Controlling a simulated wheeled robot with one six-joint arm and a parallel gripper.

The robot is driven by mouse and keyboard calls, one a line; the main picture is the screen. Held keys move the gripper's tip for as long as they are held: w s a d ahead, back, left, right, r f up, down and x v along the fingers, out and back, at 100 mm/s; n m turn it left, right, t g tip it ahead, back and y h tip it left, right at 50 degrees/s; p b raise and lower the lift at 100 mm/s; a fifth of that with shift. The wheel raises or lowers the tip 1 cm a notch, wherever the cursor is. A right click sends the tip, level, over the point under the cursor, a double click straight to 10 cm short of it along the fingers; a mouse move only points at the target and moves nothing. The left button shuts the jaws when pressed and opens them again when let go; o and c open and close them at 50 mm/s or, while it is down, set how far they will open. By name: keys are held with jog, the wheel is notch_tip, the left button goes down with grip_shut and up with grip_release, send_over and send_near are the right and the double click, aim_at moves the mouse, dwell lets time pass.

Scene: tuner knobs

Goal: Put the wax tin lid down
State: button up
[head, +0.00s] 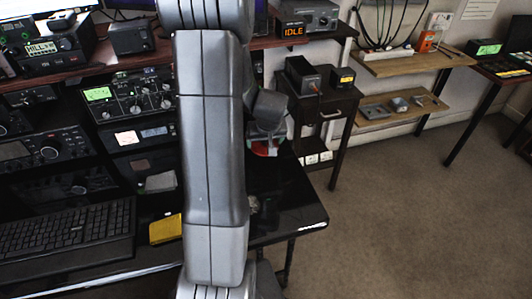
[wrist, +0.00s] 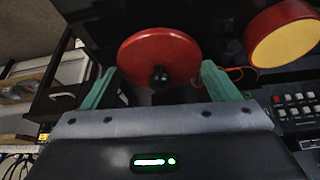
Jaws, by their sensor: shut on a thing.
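The wax tin lid (wrist: 160,50) is a round red disc with a small black knob. In the wrist view it sits between the two green fingers of my gripper (wrist: 158,70), which are shut on its rim. The open wax tin (wrist: 284,36), red with a yellow face, lies to the right of the lid, apart from it. In the head view my arm covers much of the middle, and only a bit of red lid (head: 262,149) shows beside it, above the dark desk. The tin is hidden there.
The glossy dark desk (head: 290,215) has bare room at its right corner. A keyboard (head: 65,228) and a yellow box (head: 165,229) lie to the left, below stacked radios (head: 135,95). A small drawer table (head: 333,110) stands behind the desk.

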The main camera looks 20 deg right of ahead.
aim_at(265, 148)
jog(key=shift+f, duration=2.45)
jog(key=shift+f+b, duration=0.1)
jog(key=shift+b, duration=0.2)
jog(key=shift+f, duration=0.15)
jog(key=o, duration=0.9)
jog(key=shift+r, duration=0.5)
jog(key=p+v, duration=0.1)
jog(key=v, duration=1)
jog(key=shift+s+r, duration=0.15)
jog(key=shift+r, duration=0.1)
jog(key=shift+f, duration=0.1)
